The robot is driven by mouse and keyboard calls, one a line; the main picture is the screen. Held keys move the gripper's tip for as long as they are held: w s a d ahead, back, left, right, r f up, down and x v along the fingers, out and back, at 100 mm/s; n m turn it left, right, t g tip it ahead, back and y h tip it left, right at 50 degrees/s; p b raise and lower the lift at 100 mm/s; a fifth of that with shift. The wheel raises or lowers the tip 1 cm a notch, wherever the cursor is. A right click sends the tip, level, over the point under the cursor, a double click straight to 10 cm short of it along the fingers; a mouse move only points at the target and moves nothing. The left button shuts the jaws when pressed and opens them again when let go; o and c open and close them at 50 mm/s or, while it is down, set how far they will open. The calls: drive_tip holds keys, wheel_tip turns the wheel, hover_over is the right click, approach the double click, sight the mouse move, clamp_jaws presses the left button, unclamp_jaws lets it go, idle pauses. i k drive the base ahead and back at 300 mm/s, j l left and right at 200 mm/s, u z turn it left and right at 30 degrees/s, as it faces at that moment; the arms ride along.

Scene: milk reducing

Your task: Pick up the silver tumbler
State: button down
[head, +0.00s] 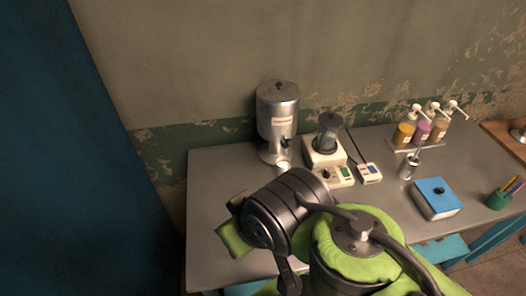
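A small silver tumbler (408,168) stands on the grey table at the right, between the pump bottles and a blue-topped box, with a thin rod rising from it. A second small shiny cup (283,166) shows under the tap of the metal dispenser; it is too small to make out well. My own black and green arm fills the lower middle of the head view and hides part of the table. My gripper's fingers do not show, so I cannot see what they hold.
A tall metal dispenser (278,112) and a white hotplate (325,152) with a dark vessel stand at the back. Pump bottles (422,132), the blue-topped box (436,197) and a green pen cup (497,200) are at the right. The table's left part (215,185) is clear.

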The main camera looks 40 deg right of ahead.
sight(284, 163)
drive_tip(key=z, duration=1.3)
